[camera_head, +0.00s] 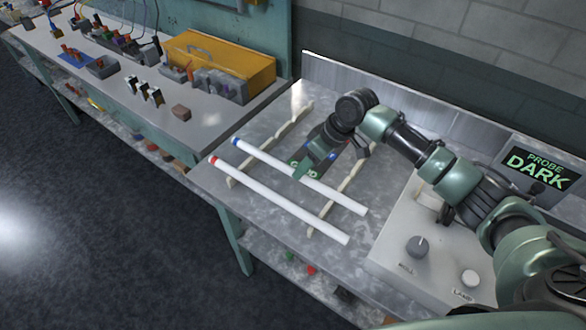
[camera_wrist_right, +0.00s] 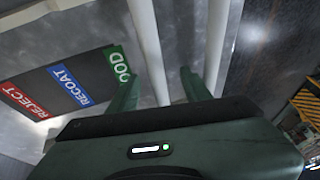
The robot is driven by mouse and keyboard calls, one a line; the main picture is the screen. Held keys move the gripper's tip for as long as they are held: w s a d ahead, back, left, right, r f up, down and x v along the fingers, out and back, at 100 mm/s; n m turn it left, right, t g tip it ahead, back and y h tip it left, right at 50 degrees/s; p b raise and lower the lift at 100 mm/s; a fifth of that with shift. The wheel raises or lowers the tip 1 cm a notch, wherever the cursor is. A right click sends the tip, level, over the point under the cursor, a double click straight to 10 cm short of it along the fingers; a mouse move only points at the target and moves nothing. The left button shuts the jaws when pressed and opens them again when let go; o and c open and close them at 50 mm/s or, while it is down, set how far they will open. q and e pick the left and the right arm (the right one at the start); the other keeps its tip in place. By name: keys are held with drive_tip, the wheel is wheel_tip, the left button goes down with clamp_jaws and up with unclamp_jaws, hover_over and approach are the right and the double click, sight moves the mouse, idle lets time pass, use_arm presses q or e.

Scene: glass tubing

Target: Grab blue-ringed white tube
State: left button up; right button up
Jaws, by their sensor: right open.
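The blue-ringed white tube (camera_head: 265,159) lies on pale notched rails on the metal bench, its blue end at the upper left. The red-ringed white tube (camera_head: 270,196) lies beside it, nearer the bench's front edge. My right gripper (camera_head: 303,171) is low over the middle of the blue-ringed tube. In the right wrist view my right gripper (camera_wrist_right: 160,92) is open, with a white tube (camera_wrist_right: 149,45) running between its fingers. No ring shows there. I cannot tell contact with the tube. My left gripper is not in view.
Pale rails (camera_head: 342,188) support the tubes. A label strip (camera_wrist_right: 62,84) reading reject, recoat and good lies behind them. A grey control box (camera_head: 396,235) with knobs and a "PROBE DARK" screen (camera_head: 541,170) stand at right. Another bench holds a yellow case (camera_head: 235,62).

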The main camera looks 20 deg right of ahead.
drive_tip(key=x, duration=0.2)
drive_tip(key=shift+w+f, duration=0.2)
drive_tip(key=shift+f, duration=0.15)
drive_tip(key=shift+w+a+f+p, duration=0.15)
drive_tip(key=shift+f+p, duration=0.15)
drive_tip(key=shift+f, duration=0.15)
drive_tip(key=shift+c, duration=0.3)
drive_tip(key=c, duration=1)
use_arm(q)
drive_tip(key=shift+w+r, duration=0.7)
use_arm(e)
clamp_jaws()
drive_tip(key=shift+r, duration=0.1)
